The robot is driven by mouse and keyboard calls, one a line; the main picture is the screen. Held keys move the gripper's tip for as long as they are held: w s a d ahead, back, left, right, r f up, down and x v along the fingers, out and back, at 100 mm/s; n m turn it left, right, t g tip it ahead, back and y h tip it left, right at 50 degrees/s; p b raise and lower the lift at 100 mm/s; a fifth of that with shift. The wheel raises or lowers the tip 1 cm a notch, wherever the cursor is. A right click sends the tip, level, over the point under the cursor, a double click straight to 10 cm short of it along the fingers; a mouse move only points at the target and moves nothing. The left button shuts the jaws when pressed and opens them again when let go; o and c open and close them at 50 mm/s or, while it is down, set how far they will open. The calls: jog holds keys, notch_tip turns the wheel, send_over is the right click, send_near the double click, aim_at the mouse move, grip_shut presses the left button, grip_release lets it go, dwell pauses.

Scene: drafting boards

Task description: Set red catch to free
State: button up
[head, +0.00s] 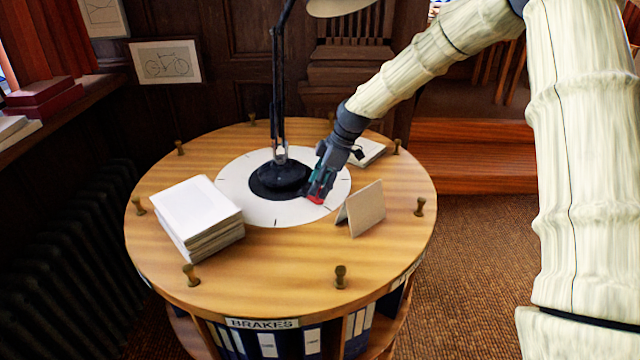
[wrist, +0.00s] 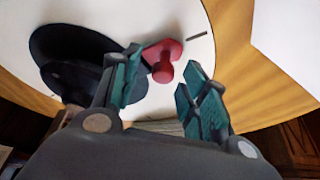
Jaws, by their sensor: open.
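The red catch (head: 316,200) sits on the white disc (head: 262,212) beside the lamp's black base (head: 277,180). In the wrist view the catch (wrist: 163,70) is a flat red piece with a round knob, and a dark tick mark lies to its right on the disc. My gripper (head: 319,190) points down at the catch and partly covers it in the head view. In the wrist view my gripper (wrist: 166,72) is open, with one green-padded finger on each side of the knob. Whether a finger touches it I cannot tell.
A black lamp arm (head: 279,90) rises from the base. A paper stack (head: 198,212) stands left, a folded card (head: 364,208) right, and a small white pad (head: 368,152) behind my gripper. Brass pegs (head: 340,276) ring the round wooden table (head: 270,262).

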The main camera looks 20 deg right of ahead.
jog(key=v, duration=1.1)
jog(key=shift+r, duration=0.3)
jog(key=shift+d, duration=0.2)
